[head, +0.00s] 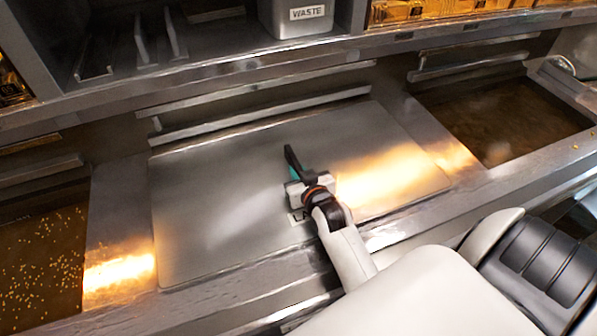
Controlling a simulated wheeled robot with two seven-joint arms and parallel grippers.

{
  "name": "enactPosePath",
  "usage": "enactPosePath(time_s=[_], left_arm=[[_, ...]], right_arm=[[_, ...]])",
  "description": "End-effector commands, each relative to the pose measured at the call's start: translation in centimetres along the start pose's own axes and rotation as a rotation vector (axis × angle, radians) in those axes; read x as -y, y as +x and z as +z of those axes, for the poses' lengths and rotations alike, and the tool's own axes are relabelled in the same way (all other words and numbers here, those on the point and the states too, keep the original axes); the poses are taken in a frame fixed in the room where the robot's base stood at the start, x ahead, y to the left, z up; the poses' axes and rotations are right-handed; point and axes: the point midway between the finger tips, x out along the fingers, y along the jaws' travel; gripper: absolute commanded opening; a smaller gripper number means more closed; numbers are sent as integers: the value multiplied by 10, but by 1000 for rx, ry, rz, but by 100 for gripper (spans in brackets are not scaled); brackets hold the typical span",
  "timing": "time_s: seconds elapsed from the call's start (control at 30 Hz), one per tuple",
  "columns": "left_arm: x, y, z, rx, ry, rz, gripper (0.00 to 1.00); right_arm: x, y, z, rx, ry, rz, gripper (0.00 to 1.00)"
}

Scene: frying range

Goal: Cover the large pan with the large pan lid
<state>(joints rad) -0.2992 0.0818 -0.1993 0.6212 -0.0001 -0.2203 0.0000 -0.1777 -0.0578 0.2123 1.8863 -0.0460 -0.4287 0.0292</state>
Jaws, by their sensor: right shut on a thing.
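The large pan lid (225,225) is a wide, flat sheet of brushed metal in the middle of the range. It lies between the two open oil vats and looks about level with the counter. My right gripper (297,176) reaches in from the lower right and is shut on the lid's dark handle, near the lid's centre. The gripper partly hides the handle and a small label starting with "L". No opening of the large pan shows; what is under the lid is hidden. I cannot tell whether the lid rests fully on the rim. My left gripper is out of view.
An open vat of brown oil (515,120) is at the right, and another with bubbles (40,260) at the lower left. A metal shelf (220,85) runs along the back, with a grey bin marked WASTE (293,20) on it.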

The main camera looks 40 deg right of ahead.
Motion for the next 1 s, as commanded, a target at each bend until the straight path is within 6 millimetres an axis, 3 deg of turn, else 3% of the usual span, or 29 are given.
enactPosePath(time_s=[0.87, 0.9, 1.0], left_arm=[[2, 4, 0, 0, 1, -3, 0], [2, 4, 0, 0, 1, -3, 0], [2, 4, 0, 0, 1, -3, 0]], right_arm=[[0, 3, -11, -1, 1, 1, 0], [0, 3, -12, -2, 1, 1, 21], [0, 3, -12, -4, 0, 1, 37]])
